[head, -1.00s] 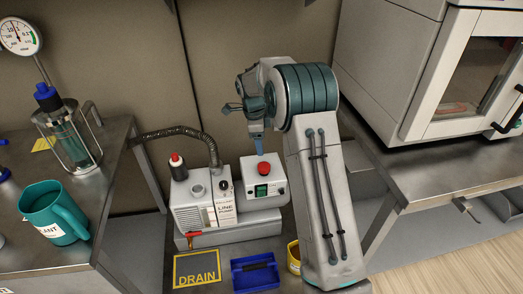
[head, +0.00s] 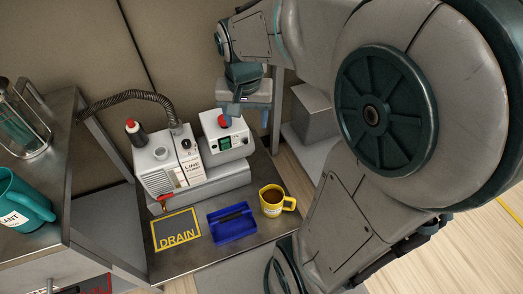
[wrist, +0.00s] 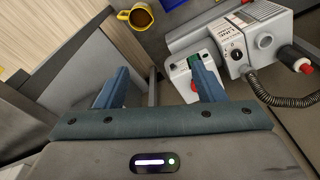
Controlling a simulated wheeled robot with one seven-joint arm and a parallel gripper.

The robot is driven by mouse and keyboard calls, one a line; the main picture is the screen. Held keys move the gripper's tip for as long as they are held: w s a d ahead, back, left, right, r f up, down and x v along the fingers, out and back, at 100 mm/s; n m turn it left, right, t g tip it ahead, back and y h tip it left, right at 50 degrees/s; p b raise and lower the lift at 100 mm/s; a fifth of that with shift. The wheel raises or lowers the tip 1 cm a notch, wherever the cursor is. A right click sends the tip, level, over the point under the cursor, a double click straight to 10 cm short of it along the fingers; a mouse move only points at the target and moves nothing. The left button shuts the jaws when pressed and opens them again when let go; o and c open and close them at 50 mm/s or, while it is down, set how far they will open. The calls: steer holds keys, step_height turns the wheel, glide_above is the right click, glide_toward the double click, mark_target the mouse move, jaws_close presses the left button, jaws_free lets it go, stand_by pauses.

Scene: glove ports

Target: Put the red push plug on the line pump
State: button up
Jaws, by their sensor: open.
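The line pump (head: 165,165) is a white boxy machine labelled LINE on the low bench, and it also shows in the wrist view (wrist: 262,40). Beside it is a white control box (head: 232,135) with a green switch. A red round knob (head: 224,121) sits on the box; this may be the red push plug, but I cannot tell. In the wrist view the red knob (wrist: 194,86) shows beside the right finger. My gripper (wrist: 160,68) is open with nothing between its blue fingers. In the head view my gripper (head: 247,112) is at the box, partly covering it.
A black bottle with a red cap (head: 135,132) and a ribbed hose (head: 130,97) rise from the pump. A DRAIN plate (head: 177,232), a blue tray (head: 250,233) and a yellow mug (head: 271,203) lie in front. A teal mug (head: 25,205) stands on the left bench.

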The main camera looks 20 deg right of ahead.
steer(key=s+f+n, duration=0.2)
steer(key=s+n, duration=0.3)
steer(key=s, duration=0.4)
steer(key=shift+s, duration=0.25)
